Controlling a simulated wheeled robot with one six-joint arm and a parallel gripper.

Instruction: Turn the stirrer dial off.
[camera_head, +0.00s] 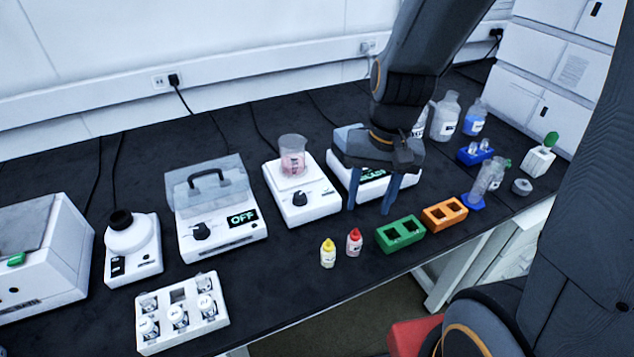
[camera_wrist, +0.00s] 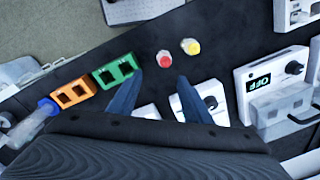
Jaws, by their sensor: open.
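The stirrer (camera_head: 310,207) is a white box with a black dial (camera_head: 299,198) on its sloped front. A glass beaker (camera_head: 292,155) with pink liquid stands on its top plate. In the wrist view the stirrer (camera_wrist: 219,115) shows partly behind my right finger, with its dial (camera_wrist: 210,102) just right of that finger. My gripper (camera_head: 368,210) is open and empty, fingers pointing down. In the head view it hangs to the right of the stirrer, in front of another white device; it also shows in the wrist view (camera_wrist: 160,77). The dial's pointer setting is too small to read.
A white device (camera_head: 345,182) with a green display stands behind my gripper. A lidded device (camera_head: 232,251) reading OFF, with its own dial (camera_head: 201,231), stands left of the stirrer. Yellow (camera_head: 328,254) and red (camera_head: 354,243) bottles, green (camera_head: 400,234) and orange (camera_head: 444,213) racks line the front.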

